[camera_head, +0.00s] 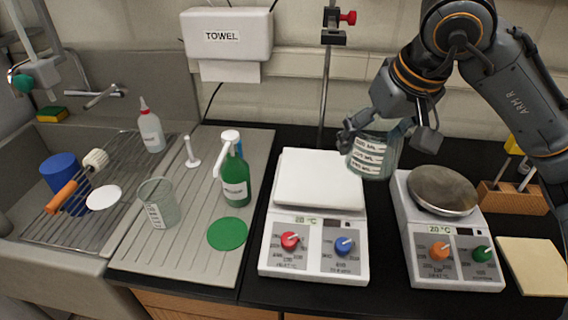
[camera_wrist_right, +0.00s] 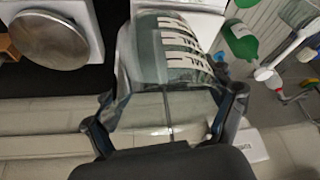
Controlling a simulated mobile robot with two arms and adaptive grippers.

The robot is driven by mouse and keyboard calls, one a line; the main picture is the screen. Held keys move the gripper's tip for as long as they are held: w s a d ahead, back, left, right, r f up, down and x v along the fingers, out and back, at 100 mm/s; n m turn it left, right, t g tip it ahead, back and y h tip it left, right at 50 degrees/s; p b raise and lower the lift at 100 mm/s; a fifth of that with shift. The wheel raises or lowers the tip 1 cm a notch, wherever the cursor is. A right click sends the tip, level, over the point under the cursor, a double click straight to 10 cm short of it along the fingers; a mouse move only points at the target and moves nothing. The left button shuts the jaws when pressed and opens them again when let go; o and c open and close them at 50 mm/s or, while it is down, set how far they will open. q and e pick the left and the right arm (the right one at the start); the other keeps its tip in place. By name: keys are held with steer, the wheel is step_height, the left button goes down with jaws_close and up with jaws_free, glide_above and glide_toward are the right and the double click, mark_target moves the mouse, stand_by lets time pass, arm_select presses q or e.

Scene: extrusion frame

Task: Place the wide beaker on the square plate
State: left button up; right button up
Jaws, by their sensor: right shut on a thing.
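The wide beaker (camera_head: 372,160) is clear glass with white label bands and dark print. My right gripper (camera_head: 387,136) is shut on it, with a finger on either side of its upper part. It appears upright, near the back right corner of the square plate (camera_head: 318,180), which is the white top of the left hotplate. Its height over the counter is hard to judge. In the right wrist view the beaker (camera_wrist_right: 178,60) fills the space between the fingers (camera_wrist_right: 168,112). My left gripper is not in view.
A second hotplate with a round metal plate (camera_head: 443,190) stands to the right. A stand rod (camera_head: 326,85) rises behind the square plate. A green bottle (camera_head: 236,182) and another beaker (camera_head: 160,203) stand on the drainboard at left. The square plate's top is clear.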

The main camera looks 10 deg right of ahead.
steer(key=shift+w+a, duration=0.2)
steer(key=shift+w, duration=0.05)
steer(key=w+a+f+p, duration=0.1)
steer(key=w+f, duration=0.1)
steer(key=w, duration=0.2)
steer(key=w+a+f+p, duration=0.1)
steer(key=w+f+p, duration=0.1)
steer(key=w+f, duration=0.1)
steer(key=w+a+f+p, duration=0.1)
steer(key=w+f+p, duration=0.1)
steer(key=w, duration=0.3)
steer(key=shift+a+f, duration=0.1)
steer(key=shift+f, duration=0.55)
steer(key=shift+w+f+p, duration=0.3)
steer(key=shift+f+p, duration=0.05)
steer(key=shift+f, duration=0.15)
step_height(320, 180, down, 3)
steer(key=shift+w+a+r+p, duration=0.1)
steer(key=shift+w+a+p, duration=0.05)
steer(key=shift+p, duration=0.85)
steer(key=shift+f, duration=0.35)
steer(key=shift+f, duration=0.1)
